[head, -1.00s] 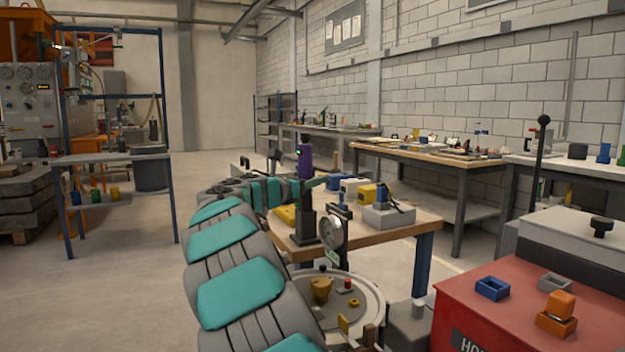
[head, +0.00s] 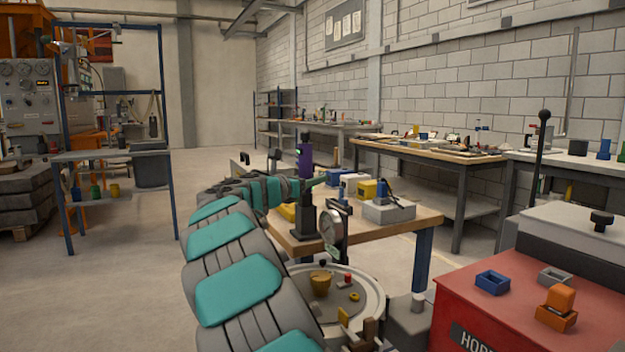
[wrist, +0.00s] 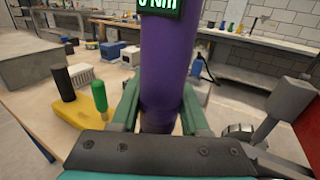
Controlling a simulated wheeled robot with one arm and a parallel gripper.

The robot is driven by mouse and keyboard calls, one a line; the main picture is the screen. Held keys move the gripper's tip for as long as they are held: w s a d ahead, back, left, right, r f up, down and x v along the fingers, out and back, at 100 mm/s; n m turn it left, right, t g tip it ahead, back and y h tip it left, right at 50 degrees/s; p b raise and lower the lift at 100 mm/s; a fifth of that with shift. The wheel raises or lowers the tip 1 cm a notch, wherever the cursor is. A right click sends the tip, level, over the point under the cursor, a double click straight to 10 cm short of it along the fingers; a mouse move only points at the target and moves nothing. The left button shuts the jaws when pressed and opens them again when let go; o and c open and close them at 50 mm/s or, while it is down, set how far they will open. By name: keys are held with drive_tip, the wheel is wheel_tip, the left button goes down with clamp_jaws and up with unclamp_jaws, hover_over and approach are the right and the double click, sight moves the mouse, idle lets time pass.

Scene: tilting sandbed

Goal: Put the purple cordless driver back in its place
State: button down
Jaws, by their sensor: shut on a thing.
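The purple cordless driver (head: 305,158) stands upright above the wooden table (head: 425,222) in the head view. In the wrist view its purple body (wrist: 168,75) rises between the two green fingers, with a lit display reading in Nm at the top. My gripper (wrist: 160,115) is shut on this body; in the head view it (head: 316,181) shows from the side at the driver's lower half. A black column with a wider foot (head: 304,222) shows directly below. I cannot tell whether that is part of the driver or a separate stand. The driver's lower end is hidden in the wrist view.
A yellow block (wrist: 82,122) holds a black and a green upright piece, left of the driver. Blue, white and yellow boxes (head: 355,185) stand behind it. A round dial (head: 332,228) is close at the right. A red cabinet (head: 480,320) stands at the front right.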

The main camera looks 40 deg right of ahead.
drive_tip(key=shift+f+b, duration=0.45)
drive_tip(key=shift+f, duration=1.15)
drive_tip(key=shift+c, duration=1.6)
unclamp_jaws()
drive_tip(key=shift+o, duration=0.2)
drive_tip(key=shift+f, duration=0.1)
drive_tip(key=shift+o, duration=1.4)
wheel_tip(320, 180, up, 8)
drive_tip(key=p, duration=0.3)
